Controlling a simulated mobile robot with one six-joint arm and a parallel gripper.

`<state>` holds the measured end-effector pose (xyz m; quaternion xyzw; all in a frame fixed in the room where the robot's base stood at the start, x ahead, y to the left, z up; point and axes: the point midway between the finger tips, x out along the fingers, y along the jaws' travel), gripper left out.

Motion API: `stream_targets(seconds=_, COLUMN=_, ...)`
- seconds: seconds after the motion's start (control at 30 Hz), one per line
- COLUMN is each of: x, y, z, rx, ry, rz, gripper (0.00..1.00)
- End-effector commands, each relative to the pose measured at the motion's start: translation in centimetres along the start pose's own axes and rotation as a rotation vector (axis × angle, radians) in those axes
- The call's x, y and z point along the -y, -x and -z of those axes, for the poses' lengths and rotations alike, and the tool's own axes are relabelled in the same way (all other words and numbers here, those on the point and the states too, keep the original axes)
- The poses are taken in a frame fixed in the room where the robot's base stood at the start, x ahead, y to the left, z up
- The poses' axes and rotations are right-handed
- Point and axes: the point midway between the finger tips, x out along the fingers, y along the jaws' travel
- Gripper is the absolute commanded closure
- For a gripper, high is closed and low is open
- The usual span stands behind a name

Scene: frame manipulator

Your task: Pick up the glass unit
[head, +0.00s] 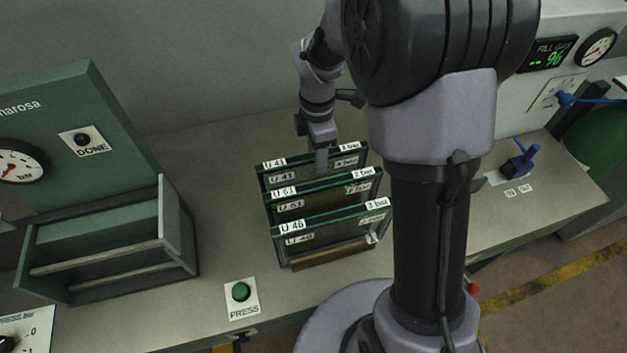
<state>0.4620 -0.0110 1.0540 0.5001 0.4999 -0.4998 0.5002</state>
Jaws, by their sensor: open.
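Three upright glass units with dark green edges stand one behind another in a wooden rack (335,255). The rear unit (290,179) is labelled U 41, with a tag that seems to read 4 bar. The middle unit (300,206) seems to read U 51 or U 61. The front unit (325,236) reads U 46 and 3 bar. My gripper (321,160) is at the top edge of the rear unit, pointing down. A grey finger shows in front of that edge; the other finger is hidden. The jaws are open, and contact with the glass cannot be told.
A green press with a slotted frame (180,235), a gauge and a DONE lamp (82,139) stands left. A green PRESS button (241,291) is on the bench front. A blue valve lever (522,160) and fill gas display (547,55) are right. My arm blocks the middle right.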

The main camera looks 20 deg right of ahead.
Motion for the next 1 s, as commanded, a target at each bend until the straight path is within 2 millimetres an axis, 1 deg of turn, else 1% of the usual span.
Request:
stream_targets(seconds=0.03, x=0.1, y=-1.1, z=0.3, rx=0.000, ry=0.002, rz=0.002, gripper=0.55)
stream_targets(seconds=0.1, x=0.3, y=-2.6, z=0.7, rx=-0.001, ry=0.001, rz=0.003, gripper=0.55)
stream_targets(seconds=0.2, x=0.3, y=-4.4, z=0.8, rx=0.000, ry=0.000, rz=0.002, gripper=0.55)
stream_targets(seconds=0.23, x=0.3, y=-4.7, z=0.8, rx=0.000, ry=0.000, rz=0.002, gripper=0.55)
stream_targets(seconds=0.4, x=0.2, y=-4.5, z=0.8, rx=0.000, ry=0.000, rz=0.000, gripper=0.55)
stream_targets(seconds=0.47, x=0.2, y=-4.5, z=0.8, rx=0.000, ry=0.000, rz=0.000, gripper=0.64)
stream_targets(seconds=0.5, x=0.2, y=-4.5, z=0.8, rx=0.000, ry=0.000, rz=0.000, gripper=0.72)
stream_targets(seconds=0.63, x=0.2, y=-4.5, z=0.8, rx=0.000, ry=0.000, rz=0.000, gripper=0.98)
stream_targets(seconds=0.67, x=0.2, y=-4.5, z=0.8, rx=0.000, ry=0.000, rz=0.000, gripper=1.00)
stream_targets(seconds=1.0, x=0.2, y=-4.5, z=0.8, rx=0.000, ry=0.000, rz=0.000, gripper=1.00)
